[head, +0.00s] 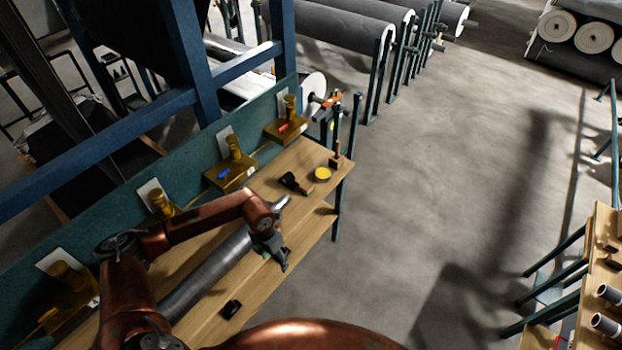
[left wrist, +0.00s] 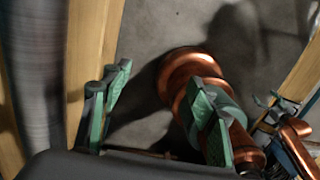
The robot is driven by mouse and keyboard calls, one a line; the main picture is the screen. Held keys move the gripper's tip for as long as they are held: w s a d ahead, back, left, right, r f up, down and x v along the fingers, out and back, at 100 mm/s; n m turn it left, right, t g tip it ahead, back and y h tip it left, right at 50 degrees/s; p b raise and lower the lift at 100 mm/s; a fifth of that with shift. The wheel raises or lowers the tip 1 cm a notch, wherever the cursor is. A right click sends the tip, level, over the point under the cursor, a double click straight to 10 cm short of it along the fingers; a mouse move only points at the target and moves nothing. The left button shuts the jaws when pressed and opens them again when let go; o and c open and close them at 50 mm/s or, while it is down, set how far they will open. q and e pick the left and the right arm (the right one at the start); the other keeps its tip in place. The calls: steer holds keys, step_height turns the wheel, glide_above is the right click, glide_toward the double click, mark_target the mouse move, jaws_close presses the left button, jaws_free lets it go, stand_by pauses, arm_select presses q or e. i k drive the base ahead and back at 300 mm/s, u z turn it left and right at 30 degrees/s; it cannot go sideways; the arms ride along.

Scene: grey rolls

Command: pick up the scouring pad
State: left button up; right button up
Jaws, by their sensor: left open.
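I cannot make out a scouring pad for certain. A small black item (head: 230,309) lies on the near part of the wooden workbench (head: 310,220), too small to identify. My left gripper (head: 281,260) is open and empty near the bench's right edge, to the right of and beyond that item. In the left wrist view its two green-grey fingers (left wrist: 160,115) stand wide apart, with floor and my own copper body behind them.
A long grey roll (head: 210,270) lies along the bench. Toward its far end are a black-and-green item (head: 295,183), a yellow round item (head: 322,174) and brass-coloured fixtures (head: 234,150). Another wooden bench (head: 600,265) stands at right. The floor between is clear.

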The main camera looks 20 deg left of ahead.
mark_target(307, 188)
steer(key=i, duration=1.6)
